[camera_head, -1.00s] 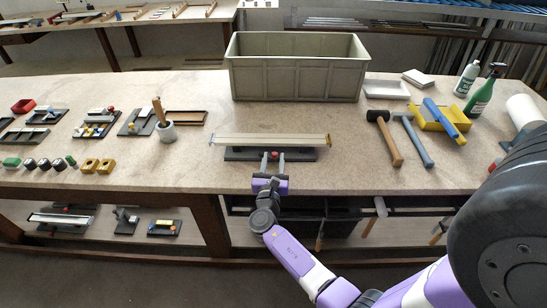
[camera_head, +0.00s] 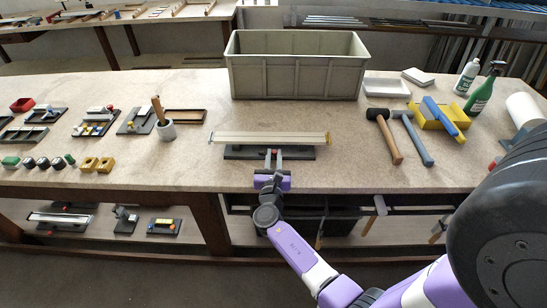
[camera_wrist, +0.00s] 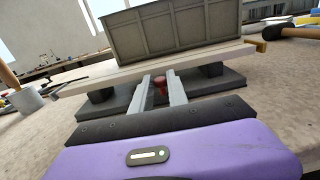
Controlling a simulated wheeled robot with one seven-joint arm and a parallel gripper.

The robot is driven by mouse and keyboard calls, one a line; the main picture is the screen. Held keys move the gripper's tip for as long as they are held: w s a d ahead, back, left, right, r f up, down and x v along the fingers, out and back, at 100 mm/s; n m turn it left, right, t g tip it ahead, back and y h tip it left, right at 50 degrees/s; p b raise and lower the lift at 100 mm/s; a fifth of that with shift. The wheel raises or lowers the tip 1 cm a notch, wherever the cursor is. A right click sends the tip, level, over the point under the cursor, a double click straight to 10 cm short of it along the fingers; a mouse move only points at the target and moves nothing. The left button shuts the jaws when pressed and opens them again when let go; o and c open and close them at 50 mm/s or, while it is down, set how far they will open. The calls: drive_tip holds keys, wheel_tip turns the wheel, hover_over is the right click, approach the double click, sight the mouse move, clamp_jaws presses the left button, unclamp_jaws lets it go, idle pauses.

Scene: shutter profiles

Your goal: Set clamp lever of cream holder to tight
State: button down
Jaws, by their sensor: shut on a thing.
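A long cream profile (camera_head: 240,137) lies across a dark grey holder (camera_head: 238,153) on the workbench. In the wrist view, the profile (camera_wrist: 120,75) rests on dark blocks above the holder's base (camera_wrist: 225,105). A red lever knob (camera_wrist: 161,80) stands at the middle of the holder's near side. My gripper (camera_head: 274,154) reaches in from the bench's front edge. In the wrist view, my gripper (camera_wrist: 161,82) has its two grey fingers shut on the red knob, one on each side. The lever's lower part and its angle are hidden.
A large grey-green crate (camera_head: 295,78) stands behind the holder. A mallet (camera_head: 385,135) and a blue-handled hammer (camera_head: 413,138) lie to the right. A grey cup with a wooden handle (camera_head: 166,130) stands to the left. Bare bench lies on both sides of the holder.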

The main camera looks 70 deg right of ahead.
drive_tip(key=n+t+b, duration=0.1)
drive_tip(key=d+n+t+y+b, duration=0.1)
drive_tip(key=n+t+y+b, duration=0.1)
drive_tip(key=t, duration=0.1)
drive_tip(key=shift+s+d+f+b, duration=0.25)
drive_tip(key=shift+s+d+b, duration=0.1)
drive_tip(key=shift+d+b, duration=0.05)
drive_tip(key=d+n+t+y+b, duration=0.1)
drive_tip(key=t+b, duration=0.1)
drive_tip(key=shift+n+y+b, duration=0.3)
drive_tip(key=shift+y, duration=0.1)
drive_tip(key=shift+d+r+n+t+y+b, duration=0.2)
drive_tip(key=shift+n+t+y+b, duration=0.25)
drive_tip(key=shift+b, duration=0.2)
drive_tip(key=shift+r, duration=0.1)
drive_tip(key=c, duration=1.3)
unclamp_jaws()
drive_tip(key=shift+c, duration=0.2)
drive_tip(key=shift+d, duration=0.1)
drive_tip(key=shift+p, duration=0.3)
